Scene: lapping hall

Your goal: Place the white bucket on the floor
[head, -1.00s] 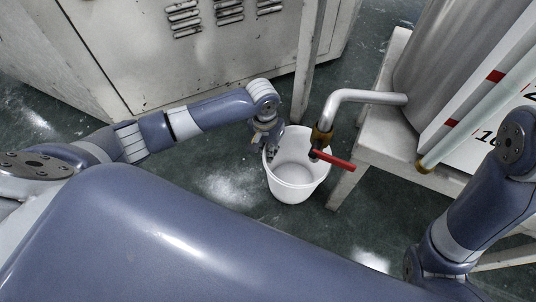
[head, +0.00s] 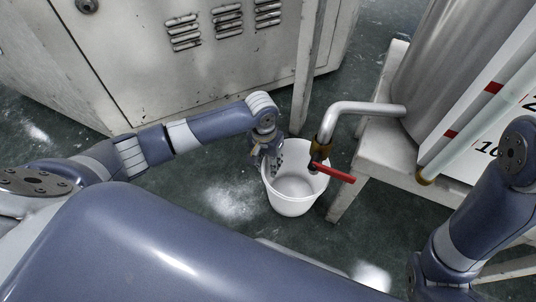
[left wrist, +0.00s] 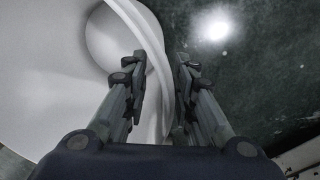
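The white bucket (head: 296,202) stands upright and empty below the tap's outlet in the head view. It looks level with the feet of the stand, but its contact with the floor is hidden. My left gripper (head: 267,158) is at its left rim, pointing down. In the left wrist view the bucket (left wrist: 45,75) fills the left side. My left gripper's fingers (left wrist: 161,62) straddle its wall, one inside and one outside. Dark floor shows between the wall and the outer finger, so the gripper looks open. My right gripper is out of view; only its arm shows.
A tap with a red handle (head: 333,173) hangs over the bucket's right side. A white stand (head: 366,160) carries a metal tank (head: 437,70) at the right. A grey cabinet (head: 160,75) stands behind. The green floor (head: 195,205) left of the bucket is clear.

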